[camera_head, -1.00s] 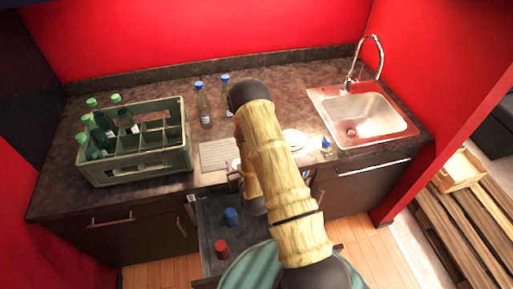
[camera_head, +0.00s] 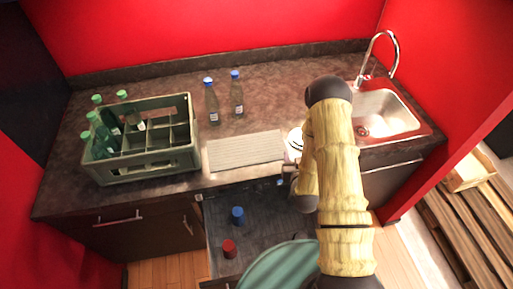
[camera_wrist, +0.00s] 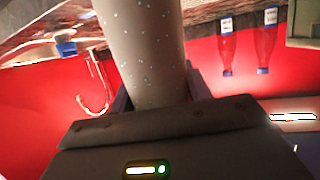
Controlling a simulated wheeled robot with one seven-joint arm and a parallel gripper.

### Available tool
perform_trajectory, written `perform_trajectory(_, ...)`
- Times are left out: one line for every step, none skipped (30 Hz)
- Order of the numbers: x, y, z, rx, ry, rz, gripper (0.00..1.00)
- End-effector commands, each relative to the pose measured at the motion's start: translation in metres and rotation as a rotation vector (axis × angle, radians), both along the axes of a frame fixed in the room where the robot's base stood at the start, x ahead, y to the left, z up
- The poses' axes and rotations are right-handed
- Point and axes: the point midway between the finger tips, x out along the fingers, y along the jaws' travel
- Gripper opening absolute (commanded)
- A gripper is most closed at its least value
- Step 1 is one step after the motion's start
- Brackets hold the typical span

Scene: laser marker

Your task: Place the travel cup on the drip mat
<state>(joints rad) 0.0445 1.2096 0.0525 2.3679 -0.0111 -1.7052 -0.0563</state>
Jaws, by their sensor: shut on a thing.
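The drip mat (camera_head: 245,151) is a pale, ridged rectangle lying flat and bare on the front of the dark counter. In the wrist view my gripper (camera_wrist: 157,88) is shut around a thick, pale, speckled cylinder, which I take for the travel cup (camera_wrist: 145,45). Its far end runs out of the top of the picture. In the head view my arm hides most of the gripper and the cup, near the counter's front edge, right of the mat.
A green crate (camera_head: 150,168) with several bottles stands left of the mat. Two clear blue-capped bottles (camera_head: 211,103) stand behind it. An open drawer (camera_head: 262,222) below holds blue and red items.

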Motion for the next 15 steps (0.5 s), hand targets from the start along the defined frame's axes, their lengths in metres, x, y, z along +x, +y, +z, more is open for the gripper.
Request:
perform_trajectory(0.0,0.0,0.0,0.0,-0.001,0.001,0.22)
perform_trajectory(0.0,0.0,0.0,0.0,-0.001,0.001,0.22)
perform_trajectory(0.0,0.0,0.0,0.0,-0.001,0.001,0.22)
perform_trajectory(0.0,0.0,0.0,0.0,-0.001,0.001,0.22)
perform_trajectory(0.0,0.0,0.0,0.0,-0.001,0.001,0.22)
perform_trajectory(0.0,0.0,0.0,0.0,-0.001,0.001,0.22)
perform_trajectory(0.0,0.0,0.0,0.0,-0.001,0.001,0.22)
perform_trajectory(0.0,0.0,0.0,0.0,-0.001,0.001,0.22)
perform_trajectory(0.0,0.0,0.0,0.0,-0.001,0.0,0.22)
perform_trajectory(0.0,0.0,0.0,0.0,-0.001,0.001,0.22)
perform_trajectory(0.001,0.001,0.0,0.001,-0.002,0.002,0.22)
perform_trajectory(0.003,0.002,0.0,0.001,-0.003,0.005,0.22)
perform_trajectory(0.005,0.003,0.0,0.0,-0.003,0.009,0.22)
perform_trajectory(0.008,0.005,-0.001,0.0,-0.004,0.015,0.22)
perform_trajectory(0.013,0.009,0.0,-0.001,-0.006,0.025,0.22)
